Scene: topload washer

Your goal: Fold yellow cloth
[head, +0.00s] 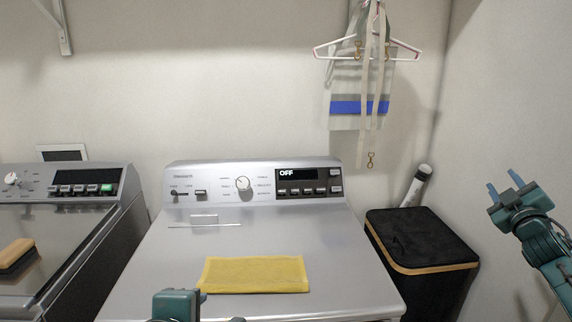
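The yellow cloth (256,274) lies flat as a wide rectangle on the grey top of the washer (340,245), near its front. Its edges look straight. My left gripper (200,306) shows only in part at the bottom edge, just in front of the cloth's left front corner. Its fingers are mostly cut off, and I cannot tell whether it touches the cloth. My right gripper (504,187) is raised at the far right, well away from the cloth, with its two fingertips apart and nothing between them.
A second machine (60,235) stands at the left with a brown sponge or brush (16,254) on it. A black hamper (420,240) with a wooden rim stands right of the washer. The control panel (255,182) rises behind the cloth. Hangers (340,45) hang on the wall.

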